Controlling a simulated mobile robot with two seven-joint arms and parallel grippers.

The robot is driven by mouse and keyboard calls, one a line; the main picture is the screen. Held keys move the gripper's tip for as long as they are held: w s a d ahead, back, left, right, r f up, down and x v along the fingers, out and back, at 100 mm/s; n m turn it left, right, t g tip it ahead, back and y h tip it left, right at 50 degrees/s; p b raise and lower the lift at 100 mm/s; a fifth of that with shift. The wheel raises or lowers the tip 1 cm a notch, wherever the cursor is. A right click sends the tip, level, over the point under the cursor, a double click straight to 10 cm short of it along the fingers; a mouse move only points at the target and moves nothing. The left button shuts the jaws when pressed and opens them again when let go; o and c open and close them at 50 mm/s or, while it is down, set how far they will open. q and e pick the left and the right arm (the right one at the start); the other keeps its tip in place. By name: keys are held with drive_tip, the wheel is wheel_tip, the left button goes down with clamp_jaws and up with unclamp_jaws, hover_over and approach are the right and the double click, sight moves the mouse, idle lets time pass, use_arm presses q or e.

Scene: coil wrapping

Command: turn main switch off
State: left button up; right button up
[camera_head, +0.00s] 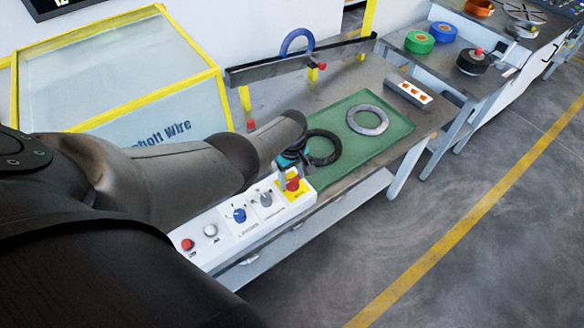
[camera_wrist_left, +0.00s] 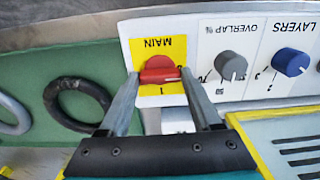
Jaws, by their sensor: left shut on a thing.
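The main switch is a red rotary knob (camera_wrist_left: 159,70) on a yellow plate marked MAIN (camera_wrist_left: 172,46), in the left wrist view. In the head view the red knob (camera_head: 293,184) shows at the right end of the white control panel (camera_head: 240,222). My left gripper (camera_wrist_left: 159,76) has its two fingers on either side of the knob and is shut on it. In the head view my left gripper (camera_head: 291,170) comes down over the knob from above. The knob's pointer direction is hard to read. My right gripper does not show.
Beside the switch are a grey overlap knob (camera_wrist_left: 230,66) and a blue layers knob (camera_wrist_left: 290,62). A green mat (camera_head: 385,122) holds a black ring (camera_head: 333,148) and a grey ring (camera_head: 368,108). A yellow-framed guard (camera_head: 120,80) stands at the left.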

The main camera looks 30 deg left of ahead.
use_arm(q)
drive_tip(key=o, duration=1.4)
drive_tip(key=shift+r+p, duration=0.45)
drive_tip(key=shift+r, duration=0.05)
wheel_tip(320, 180, up, 8)
drive_tip(key=p, duration=0.5)
drive_tip(key=shift+f, duration=0.2)
wheel_tip(320, 180, up, 5)
drive_tip(key=p, duration=0.1)
hover_over(292, 180)
drive_tip(key=shift+r, duration=0.85)
